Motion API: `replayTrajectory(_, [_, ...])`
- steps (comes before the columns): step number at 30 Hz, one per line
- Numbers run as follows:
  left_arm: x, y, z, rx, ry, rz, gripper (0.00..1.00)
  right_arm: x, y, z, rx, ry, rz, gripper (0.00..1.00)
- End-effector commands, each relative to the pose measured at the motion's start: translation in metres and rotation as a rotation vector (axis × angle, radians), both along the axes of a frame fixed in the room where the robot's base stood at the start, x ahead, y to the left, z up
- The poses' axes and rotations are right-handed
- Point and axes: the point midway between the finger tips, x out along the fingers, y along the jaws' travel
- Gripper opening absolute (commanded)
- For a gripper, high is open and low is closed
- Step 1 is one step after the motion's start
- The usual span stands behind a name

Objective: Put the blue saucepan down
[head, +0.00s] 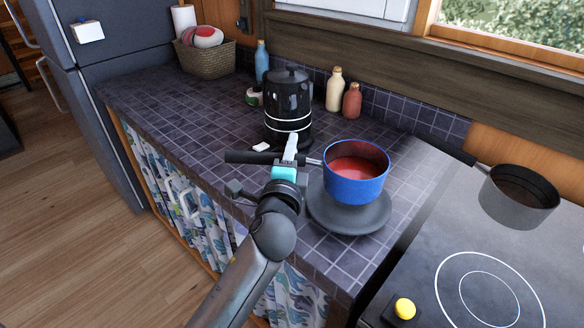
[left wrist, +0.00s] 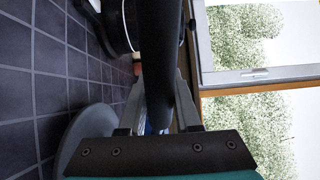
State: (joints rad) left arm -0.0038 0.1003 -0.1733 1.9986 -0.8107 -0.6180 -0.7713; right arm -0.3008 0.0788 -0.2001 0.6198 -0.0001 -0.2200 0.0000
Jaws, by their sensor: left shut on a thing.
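The blue saucepan (head: 355,182) has red inside and a dark handle (head: 250,157) pointing left. In the head view it appears upright over a round dark grey plate-like disc (head: 349,216) on the tiled counter; I cannot tell whether it touches the disc. My left gripper (head: 291,150) is shut on the saucepan's handle. In the left wrist view the dark handle (left wrist: 161,70) runs between the fingers, and only a sliver of blue shows behind it. The disc's edge (left wrist: 85,135) also shows there. My right gripper is not in view.
A black kettle (head: 288,107) stands just behind my gripper. Cream (head: 334,92) and red (head: 352,101) bottles stand by the wall. A grey pan (head: 518,196) sits on the cooktop (head: 440,250) to the right. The counter's left part (head: 180,110) is mostly clear.

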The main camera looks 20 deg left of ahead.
Motion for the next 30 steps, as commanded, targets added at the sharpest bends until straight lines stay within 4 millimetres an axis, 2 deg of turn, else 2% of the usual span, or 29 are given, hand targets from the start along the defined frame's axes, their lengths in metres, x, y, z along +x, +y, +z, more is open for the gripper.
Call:
replayTrajectory(6, [0.0,0.0,-0.032,-0.004,-0.002,0.0,0.0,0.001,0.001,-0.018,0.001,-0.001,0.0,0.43])
replayTrajectory(21, [0.0,0.0,-0.039,-0.003,-0.005,-0.001,0.0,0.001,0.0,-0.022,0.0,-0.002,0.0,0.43])
replayTrajectory(22, [0.0,0.0,-0.041,0.0,0.003,0.0,0.35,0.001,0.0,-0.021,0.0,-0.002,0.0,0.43])
replayTrajectory(27, [0.0,0.0,-0.04,0.0,0.003,0.0,0.54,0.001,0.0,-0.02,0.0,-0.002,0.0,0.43])
replayTrajectory(30, [0.0,0.0,-0.04,0.0,0.003,0.0,0.62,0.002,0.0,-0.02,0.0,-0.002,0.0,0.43])
